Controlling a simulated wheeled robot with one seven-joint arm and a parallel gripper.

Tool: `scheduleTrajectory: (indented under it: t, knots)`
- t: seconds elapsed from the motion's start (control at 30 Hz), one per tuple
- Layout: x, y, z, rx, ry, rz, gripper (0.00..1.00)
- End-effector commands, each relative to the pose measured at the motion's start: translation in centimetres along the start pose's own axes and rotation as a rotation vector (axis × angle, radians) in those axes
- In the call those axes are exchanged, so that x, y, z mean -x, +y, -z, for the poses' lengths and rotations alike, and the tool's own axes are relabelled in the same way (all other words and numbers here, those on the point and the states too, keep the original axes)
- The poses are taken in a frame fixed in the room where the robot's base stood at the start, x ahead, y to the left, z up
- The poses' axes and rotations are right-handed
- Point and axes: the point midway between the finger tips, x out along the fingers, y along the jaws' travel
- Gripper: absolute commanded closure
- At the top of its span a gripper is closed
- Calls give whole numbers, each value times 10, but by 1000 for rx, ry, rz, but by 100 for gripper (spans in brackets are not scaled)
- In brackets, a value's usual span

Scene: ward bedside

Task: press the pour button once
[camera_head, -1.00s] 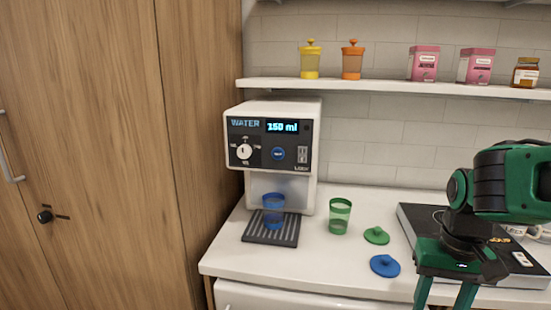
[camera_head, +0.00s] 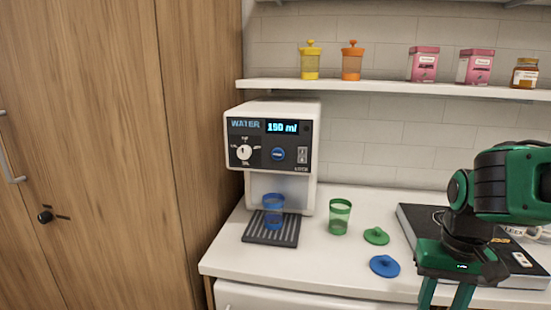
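The water dispenser (camera_head: 274,158) stands at the counter's left end, against the wooden cabinet side. A blue cup (camera_head: 273,208) stands on the drip tray (camera_head: 270,230) under the outlet. My gripper is at the lower right, pointing down, well to the right of the dispenser. Two green fingers show apart, but their tips are cut off by the bottom edge. Nothing is seen between the visible parts of the fingers.
A green cup (camera_head: 339,217), a green lid (camera_head: 376,236) and a blue lid (camera_head: 385,266) are on the counter between dispenser and gripper. A dark flat appliance (camera_head: 415,215) lies behind my arm. A shelf (camera_head: 390,87) with jars and tins hangs above.

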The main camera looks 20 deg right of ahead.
Motion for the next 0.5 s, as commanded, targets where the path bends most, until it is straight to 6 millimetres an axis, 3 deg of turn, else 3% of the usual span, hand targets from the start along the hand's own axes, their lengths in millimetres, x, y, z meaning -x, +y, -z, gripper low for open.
scheduleTrajectory:
  t: [0.03, 0.13, 0.5]
  knots:
    - [0, 0, 0, 0, 0, 0, 78]
    - [0, 0, 0, 0, 0, 0, 100]
    - [0, 0, 0, 0, 0, 0, 100]
